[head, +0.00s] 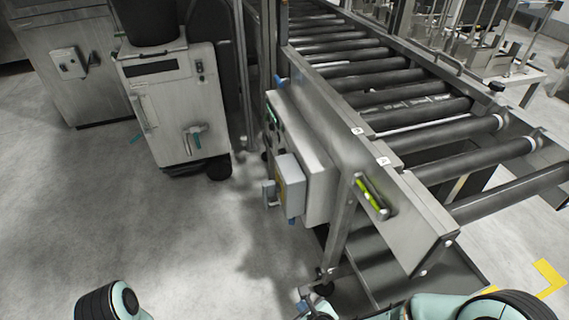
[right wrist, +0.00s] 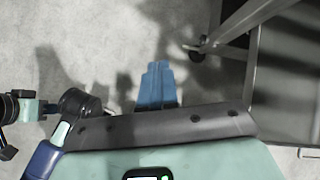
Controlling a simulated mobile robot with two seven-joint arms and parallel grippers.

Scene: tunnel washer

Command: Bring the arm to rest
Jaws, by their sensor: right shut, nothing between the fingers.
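My right gripper (head: 314,300) is at the bottom of the head view, low beside the foot of the roller conveyor (head: 370,75). Only a small part of it shows there. In the right wrist view its blue fingers (right wrist: 157,80) are together, shut and empty, above bare grey floor. My right arm (head: 450,308) comes in from the bottom right of the head view. Part of my left arm (head: 108,302) shows at the bottom left, but its gripper does not show in the head view.
A control box (head: 290,185) with a green-lit panel juts from the conveyor's near side. A conveyor leg (right wrist: 225,30) stands to the right of my right fingers. A metal cabinet on wheels (head: 172,105) stands at the upper left. The floor (head: 150,230) at the lower left is clear.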

